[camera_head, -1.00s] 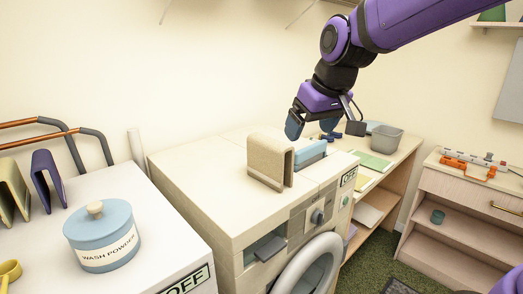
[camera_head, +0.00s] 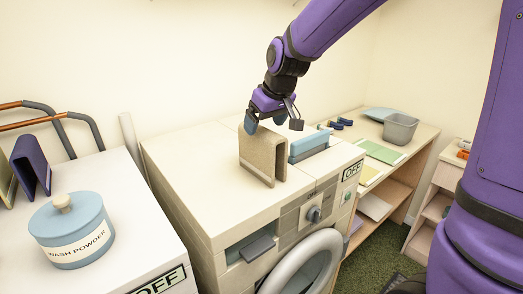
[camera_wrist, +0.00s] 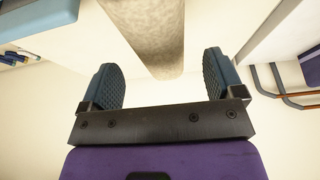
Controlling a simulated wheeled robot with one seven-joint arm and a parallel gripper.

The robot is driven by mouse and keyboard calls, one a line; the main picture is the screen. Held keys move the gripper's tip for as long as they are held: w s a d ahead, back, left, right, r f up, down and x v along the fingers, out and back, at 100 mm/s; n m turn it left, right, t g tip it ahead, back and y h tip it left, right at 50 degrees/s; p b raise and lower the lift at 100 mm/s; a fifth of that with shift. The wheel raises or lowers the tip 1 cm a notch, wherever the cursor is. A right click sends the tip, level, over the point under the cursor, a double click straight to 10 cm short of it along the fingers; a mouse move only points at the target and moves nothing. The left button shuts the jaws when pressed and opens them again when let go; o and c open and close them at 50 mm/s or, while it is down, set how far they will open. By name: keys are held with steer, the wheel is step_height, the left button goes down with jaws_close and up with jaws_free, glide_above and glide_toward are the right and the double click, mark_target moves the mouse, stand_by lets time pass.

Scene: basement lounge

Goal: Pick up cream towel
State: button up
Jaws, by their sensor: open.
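The cream towel (camera_head: 262,155) stands folded like an upside-down U on top of the washing machine (camera_head: 195,170). My gripper (camera_head: 267,120) is open and empty, close above the towel's top in the head view. In the wrist view the towel (camera_wrist: 150,35) lies ahead of my open fingers (camera_wrist: 160,78), in line with the gap between them. Its near edge appears to stop short of the fingertips, with no clear contact. The towel's far side is hidden.
A blue folded item (camera_head: 309,145) stands just right of the towel. A wash powder jar (camera_head: 73,232) and a dark purple folded item (camera_head: 31,165) are on the left machine. A grey bin (camera_head: 400,128) stands on the right shelf unit. The machine top's left part is clear.

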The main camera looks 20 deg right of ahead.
mark_target(262, 129)
steer(key=shift+x, duration=2.6)
steer(key=shift+f, duration=0.15)
steer(key=c, duration=1.1)
